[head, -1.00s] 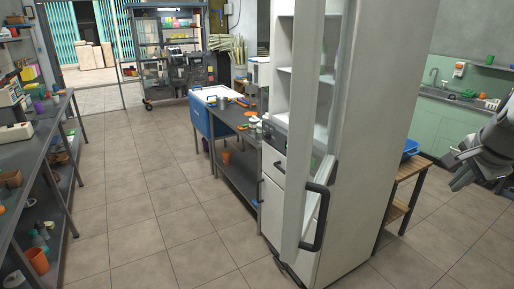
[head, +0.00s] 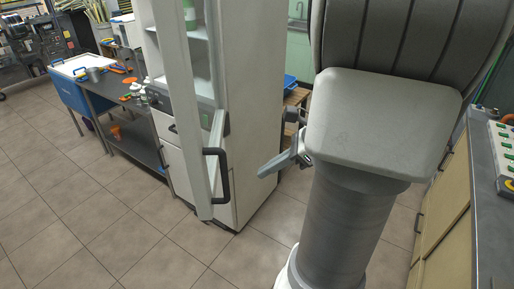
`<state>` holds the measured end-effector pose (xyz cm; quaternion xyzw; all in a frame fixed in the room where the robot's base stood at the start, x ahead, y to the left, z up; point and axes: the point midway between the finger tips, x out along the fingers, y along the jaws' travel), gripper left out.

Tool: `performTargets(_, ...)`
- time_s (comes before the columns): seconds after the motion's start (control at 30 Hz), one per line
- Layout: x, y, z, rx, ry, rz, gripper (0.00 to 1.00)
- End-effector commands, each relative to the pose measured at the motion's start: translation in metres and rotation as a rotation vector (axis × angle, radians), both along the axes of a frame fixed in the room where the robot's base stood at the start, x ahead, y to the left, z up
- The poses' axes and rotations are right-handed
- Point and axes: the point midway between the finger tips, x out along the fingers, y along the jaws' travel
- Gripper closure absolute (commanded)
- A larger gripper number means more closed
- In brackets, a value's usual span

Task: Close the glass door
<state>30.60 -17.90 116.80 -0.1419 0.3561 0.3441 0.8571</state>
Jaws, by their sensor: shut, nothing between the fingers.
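The tall white cabinet (head: 252,110) stands left of centre in the head view. Its glass door (head: 200,188) stands open and is seen nearly edge-on. A dark bar handle (head: 223,178) sits low on the door. My gripper (head: 264,173) is to the right of the handle, in front of the cabinet's side panel as seen here. It is shut and empty, apart from the handle in the picture. My arm and column hide part of the gripper's wrist.
A metal table (head: 120,112) with small items and a blue cooler box (head: 75,95) stand left of the cabinet. A wooden stand (head: 297,97) with a blue tray is behind it. A counter (head: 490,190) is at far right. The left floor is clear.

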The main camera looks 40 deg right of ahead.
Motion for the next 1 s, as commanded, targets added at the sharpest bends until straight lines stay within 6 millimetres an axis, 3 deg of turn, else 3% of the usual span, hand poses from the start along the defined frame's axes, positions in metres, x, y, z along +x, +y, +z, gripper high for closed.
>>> performTargets(0.17,0.019,0.019,-0.028,0.002,0.003,0.002,1.00)
performTargets(0.5,0.046,0.045,-0.027,-0.003,0.001,0.001,1.00)
performTargets(1.0,0.049,0.047,-0.027,-0.004,0.001,0.001,1.00)
